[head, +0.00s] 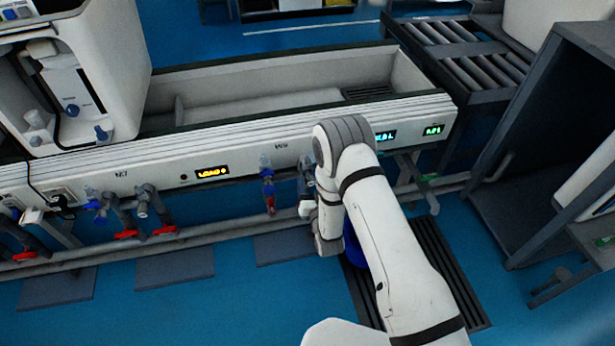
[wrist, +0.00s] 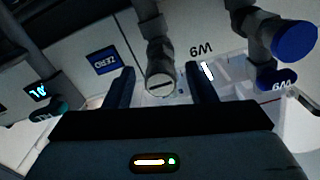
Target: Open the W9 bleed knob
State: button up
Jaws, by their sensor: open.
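In the wrist view my gripper (wrist: 162,70) is open, with one dark finger on each side of a grey round fitting. This fitting (wrist: 160,83) has a pale, slotted end face and hangs from a grey pipe; it looks like the bleed knob. No finger clearly touches it. An upside-down W9 label (wrist: 201,49) is on the white panel just right of it. In the head view the W9 label (head: 281,147) is on the long white rail, left of my arm.
Blue-capped fittings (wrist: 295,41) stand close to the right finger. In the head view, a red-and-blue fitting (head: 269,190) hangs left of my arm. A grey pipe (head: 215,236) runs below the rail. Dark shelving (head: 560,130) stands right.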

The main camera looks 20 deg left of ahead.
aim_at(308, 175)
jog(key=shift+b+x, duration=0.3)
jog(key=shift+x, duration=1.75)
jog(key=shift+c, duration=0.5)
jog(key=c, duration=0.9)
